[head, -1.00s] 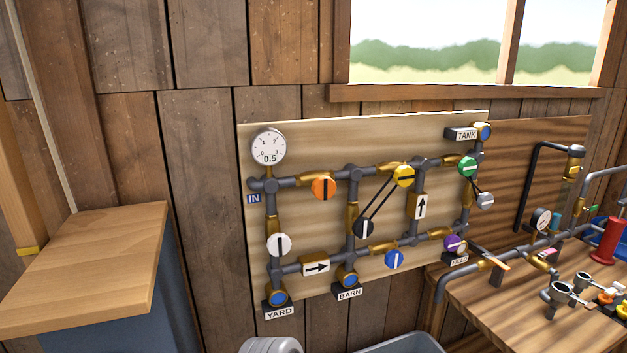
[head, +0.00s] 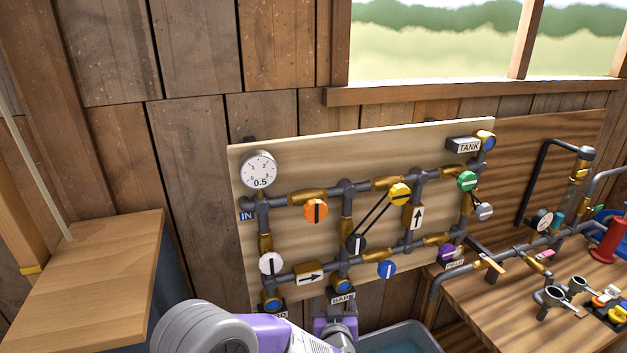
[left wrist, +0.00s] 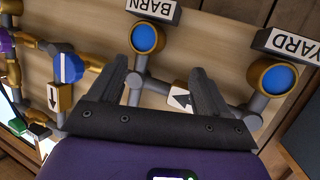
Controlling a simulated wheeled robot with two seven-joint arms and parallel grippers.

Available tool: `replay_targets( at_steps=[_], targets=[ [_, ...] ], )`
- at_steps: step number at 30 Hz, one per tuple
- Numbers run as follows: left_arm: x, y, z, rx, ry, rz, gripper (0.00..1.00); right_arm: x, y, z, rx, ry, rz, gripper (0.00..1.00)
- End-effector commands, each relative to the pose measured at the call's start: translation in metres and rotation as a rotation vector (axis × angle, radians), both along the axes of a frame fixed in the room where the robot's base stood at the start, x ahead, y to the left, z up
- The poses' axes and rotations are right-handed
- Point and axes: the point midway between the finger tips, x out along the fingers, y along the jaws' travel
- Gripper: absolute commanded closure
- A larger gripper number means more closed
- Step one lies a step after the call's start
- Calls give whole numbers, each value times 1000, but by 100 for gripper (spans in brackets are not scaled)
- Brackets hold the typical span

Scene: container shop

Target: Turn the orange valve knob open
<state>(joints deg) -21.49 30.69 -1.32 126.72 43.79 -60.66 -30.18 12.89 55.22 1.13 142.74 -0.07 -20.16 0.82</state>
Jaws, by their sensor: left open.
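The orange valve knob (head: 315,210) is a round disc on the upper pipe run of the wooden panel, right of the gauge. Its dark stripe stands upright, across the pipe's line. My left gripper (head: 336,324) is low at the panel's bottom edge near the BARN outlet, below the knob and apart from it; its fingertips are hard to see there. In the left wrist view my left gripper (left wrist: 164,84) has its two dark fingers spread with nothing held between them. The orange knob is not in that view. My right gripper is not in view.
The gauge (head: 258,169) reads 0.5. A white knob (head: 271,264), a yellow knob (head: 400,194), a black knob (head: 356,244) and a blue knob (head: 386,269) share the panel. A wooden-topped cabinet (head: 90,265) stands left, a workbench (head: 490,325) right, a grey bin (head: 412,335) below.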

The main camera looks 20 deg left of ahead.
Motion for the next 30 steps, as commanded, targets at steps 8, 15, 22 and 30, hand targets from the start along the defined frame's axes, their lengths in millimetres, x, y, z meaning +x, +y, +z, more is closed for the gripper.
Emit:
replay_targets(
  at_steps=[8, 15, 22, 30],
  targets=[
    [-34, 3, 230, 28, -293, 286, 22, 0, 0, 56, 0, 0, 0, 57],
    [-53, 13, 274, 20, -319, 386, 22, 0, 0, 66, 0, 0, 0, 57],
    [-25, 32, 273, 21, -317, 389, 22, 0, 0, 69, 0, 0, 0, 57],
    [2, 49, 272, 21, -318, 384, 22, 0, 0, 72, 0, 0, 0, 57]
  ],
)
